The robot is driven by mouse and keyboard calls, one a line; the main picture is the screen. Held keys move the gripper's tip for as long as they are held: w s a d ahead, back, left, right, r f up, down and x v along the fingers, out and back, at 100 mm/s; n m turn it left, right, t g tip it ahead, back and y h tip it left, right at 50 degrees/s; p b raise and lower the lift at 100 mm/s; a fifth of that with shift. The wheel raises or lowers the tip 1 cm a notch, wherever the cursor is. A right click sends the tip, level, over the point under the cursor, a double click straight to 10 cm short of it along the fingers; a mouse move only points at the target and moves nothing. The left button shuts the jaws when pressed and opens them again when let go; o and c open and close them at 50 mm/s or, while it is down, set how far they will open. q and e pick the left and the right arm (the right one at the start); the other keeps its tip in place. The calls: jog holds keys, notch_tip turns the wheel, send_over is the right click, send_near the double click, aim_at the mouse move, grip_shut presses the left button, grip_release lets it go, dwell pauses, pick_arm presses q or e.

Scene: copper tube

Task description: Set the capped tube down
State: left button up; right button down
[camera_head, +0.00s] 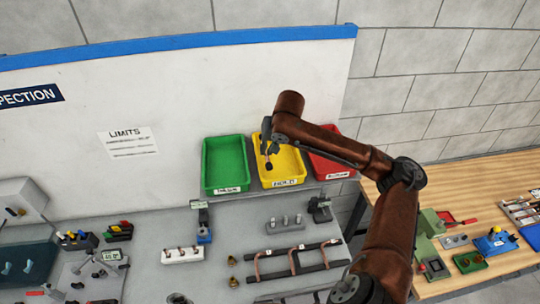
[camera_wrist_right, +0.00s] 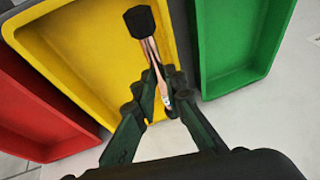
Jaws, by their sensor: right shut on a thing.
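My right gripper (camera_head: 267,146) is over the yellow bin (camera_head: 290,165) on the raised shelf at the back of the bench. In the right wrist view, the gripper (camera_wrist_right: 162,90) is shut on a thin copper tube (camera_wrist_right: 153,60). A black cap (camera_wrist_right: 140,22) sits on the tube's far end, and a pale tip shows between the fingers. The cap also shows as a dark spot below the gripper in the head view. The yellow bin (camera_wrist_right: 75,60) lies behind the tube; I cannot tell whether the tube touches it. My left gripper is out of view.
A green bin (camera_head: 226,165) stands left of the yellow one and a red bin (camera_head: 328,165) right of it. The whiteboard (camera_head: 180,100) rises behind. A rack with copper tubes (camera_head: 293,262), a white block with pegs (camera_head: 183,254) and small fixtures stand on the grey bench.

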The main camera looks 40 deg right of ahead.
jog(key=shift+w+d+f+p, duration=0.2)
jog(key=shift+d+f, duration=0.2)
jog(key=shift+f, duration=0.2)
jog(key=shift+w+d+f+p, duration=0.1)
jog(key=shift+w+d+f, duration=0.1)
jog(key=shift+d+f, duration=0.4)
jog(key=shift+f, duration=0.1)
jog(key=f, duration=0.2)
jog(key=f+p, duration=0.1)
jog(key=shift+w+d+f, duration=0.1)
jog(key=shift+d+f, duration=0.05)
jog(key=shift+d, duration=0.15)
jog(key=shift+f, duration=0.25)
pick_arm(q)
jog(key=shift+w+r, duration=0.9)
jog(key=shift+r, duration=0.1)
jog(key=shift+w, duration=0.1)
